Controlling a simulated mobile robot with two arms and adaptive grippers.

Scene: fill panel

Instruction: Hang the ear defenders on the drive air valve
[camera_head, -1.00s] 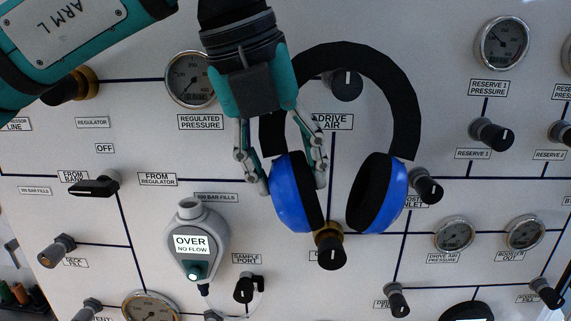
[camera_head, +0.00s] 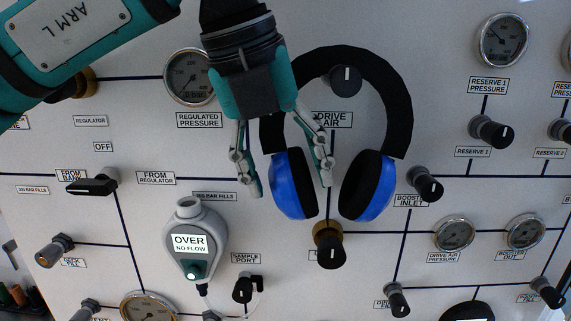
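The ear defenders (camera_head: 401,110) have a black headband and two blue cups with black pads. They hang upright against the panel, cups down. The headband arches over the black knob of the drive air valve (camera_head: 346,80), which sits just under the top of the arch and looks to be touching its inner edge. My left gripper (camera_head: 288,190) points down in front of the band's left side. Its fingers are spread on either side of the left cup (camera_head: 291,190), with a gap on the left. My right gripper is out of view.
A regulated pressure gauge (camera_head: 190,77) is left of my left gripper. A grey "OVER" meter (camera_head: 190,240) hangs below left. A brass-collared black knob (camera_head: 329,245) lies just below the cups. The booster inlet knob (camera_head: 426,184) is close on the right.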

